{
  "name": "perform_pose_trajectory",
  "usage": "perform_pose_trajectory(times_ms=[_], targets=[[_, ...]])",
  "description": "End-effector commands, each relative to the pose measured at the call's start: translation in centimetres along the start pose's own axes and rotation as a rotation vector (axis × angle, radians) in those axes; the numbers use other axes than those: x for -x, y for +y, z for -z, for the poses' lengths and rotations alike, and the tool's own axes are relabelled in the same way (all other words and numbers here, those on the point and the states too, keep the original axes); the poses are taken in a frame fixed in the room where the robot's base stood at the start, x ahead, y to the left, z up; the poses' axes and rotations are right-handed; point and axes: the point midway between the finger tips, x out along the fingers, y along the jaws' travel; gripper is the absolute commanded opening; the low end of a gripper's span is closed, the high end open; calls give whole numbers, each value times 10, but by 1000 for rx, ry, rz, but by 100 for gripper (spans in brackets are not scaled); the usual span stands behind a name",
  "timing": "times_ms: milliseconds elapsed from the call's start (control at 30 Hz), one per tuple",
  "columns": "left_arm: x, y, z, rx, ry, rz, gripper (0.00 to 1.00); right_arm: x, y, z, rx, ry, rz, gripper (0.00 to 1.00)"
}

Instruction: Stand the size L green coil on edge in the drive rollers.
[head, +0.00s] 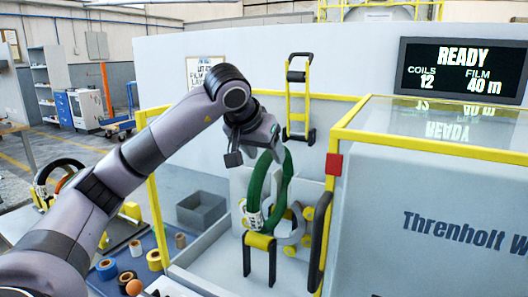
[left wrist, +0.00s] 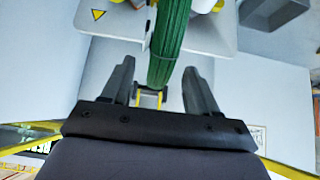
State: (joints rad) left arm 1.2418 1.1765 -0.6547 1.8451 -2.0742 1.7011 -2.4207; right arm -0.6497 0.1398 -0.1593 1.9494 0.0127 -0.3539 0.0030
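The green coil (head: 284,180) is upright on edge at the wrapping machine, with a white label (head: 254,219) on its lower left side. Its lower rim is at the yellow drive rollers (head: 260,241); I cannot tell if it bears on them. My left gripper (head: 268,146) is at the coil's top. In the left wrist view its two fingers (left wrist: 160,88) are apart, with the green coil (left wrist: 170,45) between or just beyond them and gaps showing beside it. My right gripper is not in view.
A yellow-framed machine housing (head: 430,190) stands to the right, with a dark upright bar (head: 319,240) near the coil. A grey bin (head: 201,209) sits behind left. Several film rolls lie on a blue surface (head: 90,262). Another, dark coil (head: 42,178) stands at far left.

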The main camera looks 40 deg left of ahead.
Motion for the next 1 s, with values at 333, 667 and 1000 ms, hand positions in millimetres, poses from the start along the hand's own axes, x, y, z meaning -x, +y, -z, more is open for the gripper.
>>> perform_pose_trajectory(times_ms=[333, 667, 1000], targets=[[8, 0, -2, -2, -8, 1, 59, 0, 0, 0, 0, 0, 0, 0], [60, 0, 0, -1, -1, 0, 59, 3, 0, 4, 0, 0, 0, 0], [71, 0, 0, 0, -3, 1, 59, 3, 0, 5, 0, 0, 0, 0]])
